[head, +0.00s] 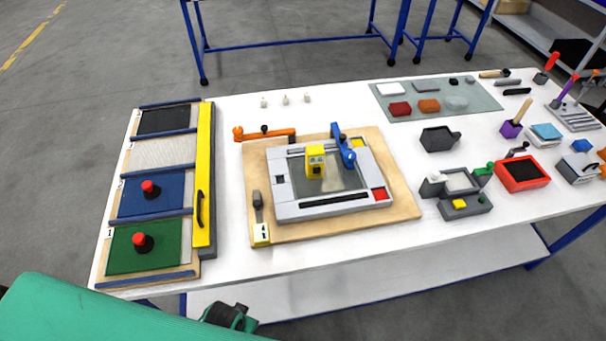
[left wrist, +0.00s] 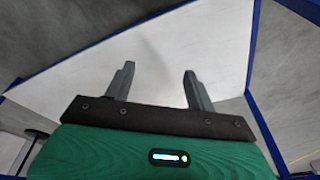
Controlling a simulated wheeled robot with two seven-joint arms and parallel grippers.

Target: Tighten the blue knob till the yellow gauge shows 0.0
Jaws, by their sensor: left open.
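The yellow gauge (head: 316,161) stands on a grey frame (head: 332,203) with a clear pane, on a wooden board. Its reading is too small to make out. The blue knob (head: 347,157) is on a blue arm at the frame's back edge, just right of the gauge. My left gripper (left wrist: 158,70) is open and empty in the left wrist view, with a bare white surface beyond its fingers. In the head view my green arm is at the bottom left, well in front of the frame and apart from the knob. My right gripper is not in view.
Left of the frame are stacked panels with red knobs (head: 149,189) and a long yellow bar (head: 204,180). An orange lever (head: 264,134) is at the board's back left. A red-framed box (head: 522,173) and several tools crowd the right. White table shows in front of the board.

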